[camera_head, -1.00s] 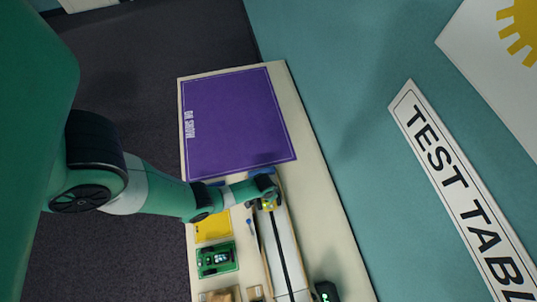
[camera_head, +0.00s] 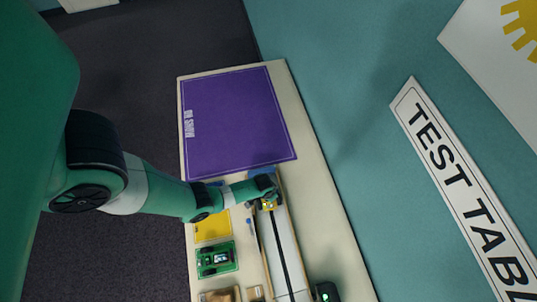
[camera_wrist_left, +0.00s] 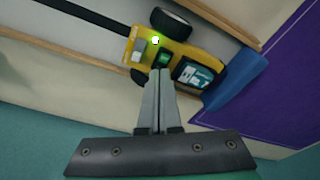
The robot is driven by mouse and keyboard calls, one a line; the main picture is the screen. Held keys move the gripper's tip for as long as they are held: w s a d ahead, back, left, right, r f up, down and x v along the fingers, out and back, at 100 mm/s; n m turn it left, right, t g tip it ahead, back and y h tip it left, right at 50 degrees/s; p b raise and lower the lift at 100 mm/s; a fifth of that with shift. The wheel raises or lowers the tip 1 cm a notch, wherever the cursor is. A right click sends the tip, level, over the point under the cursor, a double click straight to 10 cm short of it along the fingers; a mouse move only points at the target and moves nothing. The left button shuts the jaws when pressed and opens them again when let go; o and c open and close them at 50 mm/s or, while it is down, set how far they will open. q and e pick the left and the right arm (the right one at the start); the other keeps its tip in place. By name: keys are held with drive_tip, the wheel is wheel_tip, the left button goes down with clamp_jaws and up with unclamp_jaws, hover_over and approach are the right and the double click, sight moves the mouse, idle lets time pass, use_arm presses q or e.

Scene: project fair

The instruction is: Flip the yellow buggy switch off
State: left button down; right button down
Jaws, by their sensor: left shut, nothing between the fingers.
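The yellow buggy (camera_wrist_left: 176,50) sits on the white track with the black line, against a blue block at the track's end. In the head view the buggy (camera_head: 269,206) is partly hidden under my left gripper (camera_head: 268,199). The switch's position is not clear. My right gripper is not in view.
The track (camera_head: 284,262) has raised wooden side rails. A purple mat (camera_head: 238,122) lies on the table beyond the blue block (camera_wrist_left: 238,80).

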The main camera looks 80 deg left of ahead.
use_arm(q)
drive_tip(key=shift+f+b, duration=0.4)
drive_tip(key=shift+f, duration=0.1)
wheel_tip(320, 180, up, 7)
drive_tip(key=p, duration=0.7)
drive_tip(key=shift+r, duration=0.1)
idle(0.5)
